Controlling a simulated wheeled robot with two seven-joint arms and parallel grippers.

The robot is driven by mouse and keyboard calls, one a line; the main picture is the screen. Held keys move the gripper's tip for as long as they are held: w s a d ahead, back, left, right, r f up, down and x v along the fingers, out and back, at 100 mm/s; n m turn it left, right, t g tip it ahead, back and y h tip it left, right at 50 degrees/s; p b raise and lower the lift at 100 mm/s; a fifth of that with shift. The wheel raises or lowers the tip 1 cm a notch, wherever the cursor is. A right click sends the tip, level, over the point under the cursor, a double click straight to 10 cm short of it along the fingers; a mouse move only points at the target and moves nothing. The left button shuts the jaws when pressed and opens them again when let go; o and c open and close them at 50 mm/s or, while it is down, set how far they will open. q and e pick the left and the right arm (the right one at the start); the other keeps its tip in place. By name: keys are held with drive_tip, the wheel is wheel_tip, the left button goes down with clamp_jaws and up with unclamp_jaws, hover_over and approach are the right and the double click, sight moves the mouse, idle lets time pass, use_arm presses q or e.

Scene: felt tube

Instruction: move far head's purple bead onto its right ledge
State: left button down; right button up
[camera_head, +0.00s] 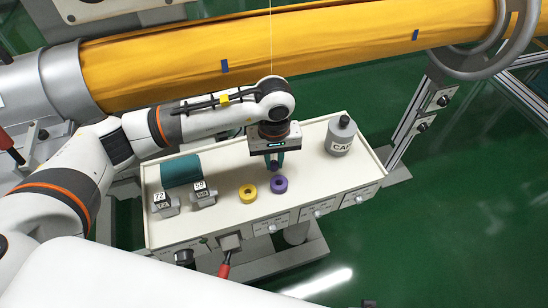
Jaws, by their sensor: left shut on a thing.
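My left gripper (274,170) comes in from the left and points down over the white bench top, behind the rings. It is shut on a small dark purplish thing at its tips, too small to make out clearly. A purple ring (279,185) lies flat just in front of the fingertips, with a yellow ring (248,193) to its left. I cannot pick out a far head, a separate purple bead or a right ledge with certainty. My right gripper is not in view.
The bench (318,172) also bears a grey bottle (341,133), a teal roll (180,170) and two numbered grey blocks (166,205) (203,194). Behind it runs a long yellow tube (310,38) with blue marks. Green floor is clear at right.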

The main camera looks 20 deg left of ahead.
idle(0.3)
use_arm(q)
drive_tip(key=c, duration=1.3)
unclamp_jaws()
drive_tip(key=shift+r, duration=0.1)
